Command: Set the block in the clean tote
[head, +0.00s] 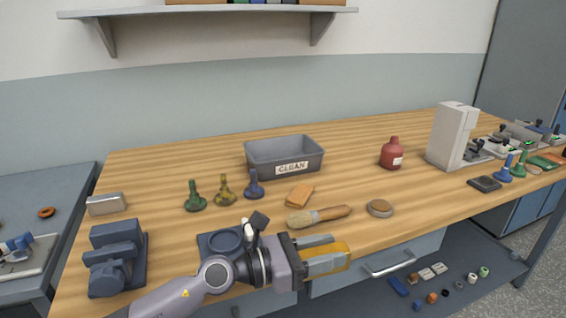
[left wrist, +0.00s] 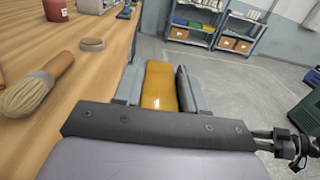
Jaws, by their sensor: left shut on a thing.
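A grey tote (head: 258,153) with a "CLEAN" label stands towards the back middle of the bench in the head view. My left gripper (head: 322,256) is shut on an amber-yellow block (head: 332,263) near the bench's front edge, in front of and below the tote in the picture. The block (left wrist: 161,88) also shows between the two fingers in the left wrist view. The tote's floor is mostly hidden by its front wall. My right gripper is not in view.
A red bottle (head: 392,154) stands right of the tote.

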